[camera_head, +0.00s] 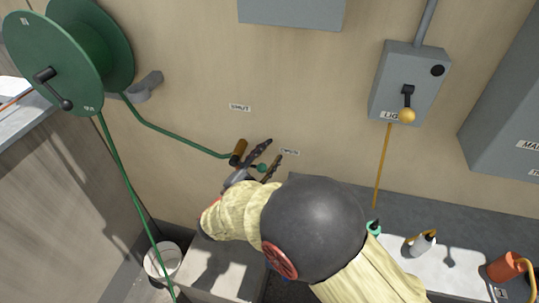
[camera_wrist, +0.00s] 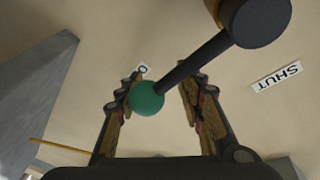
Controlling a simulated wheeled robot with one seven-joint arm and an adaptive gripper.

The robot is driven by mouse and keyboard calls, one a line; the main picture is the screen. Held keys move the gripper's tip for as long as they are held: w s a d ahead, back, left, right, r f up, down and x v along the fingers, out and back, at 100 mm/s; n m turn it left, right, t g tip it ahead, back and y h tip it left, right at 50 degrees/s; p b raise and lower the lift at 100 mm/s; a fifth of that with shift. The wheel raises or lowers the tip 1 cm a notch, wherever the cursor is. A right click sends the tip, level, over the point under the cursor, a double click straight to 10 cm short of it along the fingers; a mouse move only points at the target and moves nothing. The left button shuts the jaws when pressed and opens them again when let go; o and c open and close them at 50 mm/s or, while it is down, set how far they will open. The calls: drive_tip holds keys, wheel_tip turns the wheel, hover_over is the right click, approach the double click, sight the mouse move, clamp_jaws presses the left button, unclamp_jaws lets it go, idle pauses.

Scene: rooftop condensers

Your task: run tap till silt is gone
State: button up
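The tap (camera_head: 238,152) is a brown-bronze fitting on the beige wall, with a green hose (camera_head: 180,137) running to it. Its dark lever (camera_wrist: 195,62) ends in a green ball (camera_wrist: 146,98), also seen in the head view (camera_head: 262,168). The lever points towards a partly hidden label beginning with O; a SHUT label (camera_wrist: 277,78) is off to the other side. My gripper (camera_head: 272,151) is open, its fingers on either side of the ball. In the wrist view the ball overlaps the left finger, with a gap to the right one; contact is unclear. No water or silt is visible.
A green hose reel (camera_head: 55,62) with a crank is at upper left. A whitish bucket (camera_head: 163,262) stands on the floor below. A grey switch box (camera_head: 409,84) with a yellow-knobbed lever is on the wall at right. A bottle (camera_head: 421,245) and an orange container (camera_head: 504,267) stand at lower right.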

drive_tip(key=v, duration=1.2)
idle(0.5)
